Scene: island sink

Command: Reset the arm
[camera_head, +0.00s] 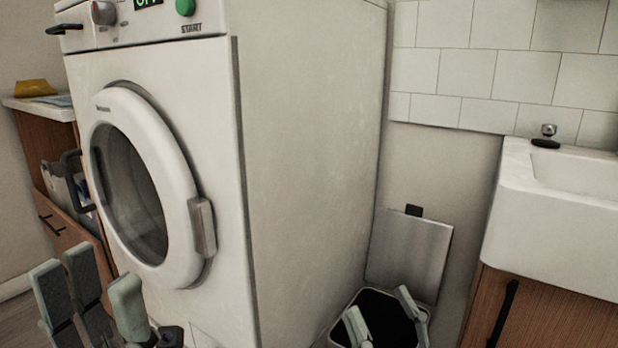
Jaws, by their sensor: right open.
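My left gripper (88,282) is at the bottom left, in front of the lower part of the white washing machine (305,150). Its grey fingers point up, and its lower part is cut off by the picture edge. I cannot tell how far apart its fingers are, and I see nothing held. My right gripper (381,304) is at the bottom centre, in front of an open bin. Its two light fingertips are spread apart with nothing between them. Most of both arms is out of view.
The washing machine's round door (140,190) looks closed. The bin (372,302) has its metal lid (408,250) raised against the wall. A white sink (550,225) over a wooden cabinet (545,315) stands at right. A wooden unit (42,150) stands at left.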

